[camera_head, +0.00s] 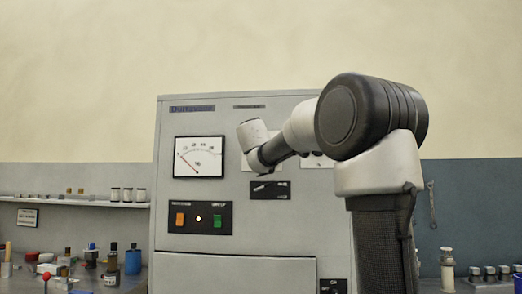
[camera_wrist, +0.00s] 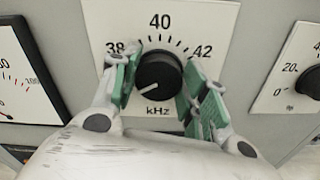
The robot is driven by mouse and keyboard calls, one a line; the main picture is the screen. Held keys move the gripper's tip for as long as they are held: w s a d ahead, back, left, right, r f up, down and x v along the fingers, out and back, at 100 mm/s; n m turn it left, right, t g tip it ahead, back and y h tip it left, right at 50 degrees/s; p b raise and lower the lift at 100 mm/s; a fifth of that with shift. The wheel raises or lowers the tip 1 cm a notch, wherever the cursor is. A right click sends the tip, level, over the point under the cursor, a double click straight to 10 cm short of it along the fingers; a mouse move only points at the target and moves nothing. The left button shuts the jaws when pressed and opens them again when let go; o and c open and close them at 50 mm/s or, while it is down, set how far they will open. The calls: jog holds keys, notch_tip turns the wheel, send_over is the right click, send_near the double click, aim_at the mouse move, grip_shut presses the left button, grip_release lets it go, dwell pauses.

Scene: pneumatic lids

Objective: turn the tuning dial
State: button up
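The tuning dial (camera_wrist: 158,76) is a black round knob on a white plate marked 38, 40, 42 and kHz in the wrist view. Its white pointer line points to the lower left. My gripper (camera_wrist: 160,84) has its green-padded fingers on the left and right sides of the knob. The left pad lies close against the knob's edge, and the right pad is also very near it; I cannot tell whether both touch. In the head view, my arm's end reaches the panel and hides the dial.
The grey cabinet (camera_head: 255,228) carries a needle meter (camera_head: 200,157), an orange switch (camera_head: 180,219) and a green switch (camera_head: 217,221). Another dial (camera_wrist: 310,82) is to the right of the tuning dial. Shelves and a bench with bottles (camera_head: 132,259) stand at the left.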

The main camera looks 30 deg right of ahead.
jog(key=shift+c, duration=1.3)
jog(key=shift+m, duration=0.4)
jog(key=shift+s+d+f+m, duration=0.1)
jog(key=shift+f+m, duration=0.05)
jog(key=shift+m, duration=3.05)
jog(key=shift+d+f+m, duration=0.1)
jog(key=shift+f+m, duration=0.05)
jog(key=shift+m, duration=3.05)
jog(key=o, duration=1)
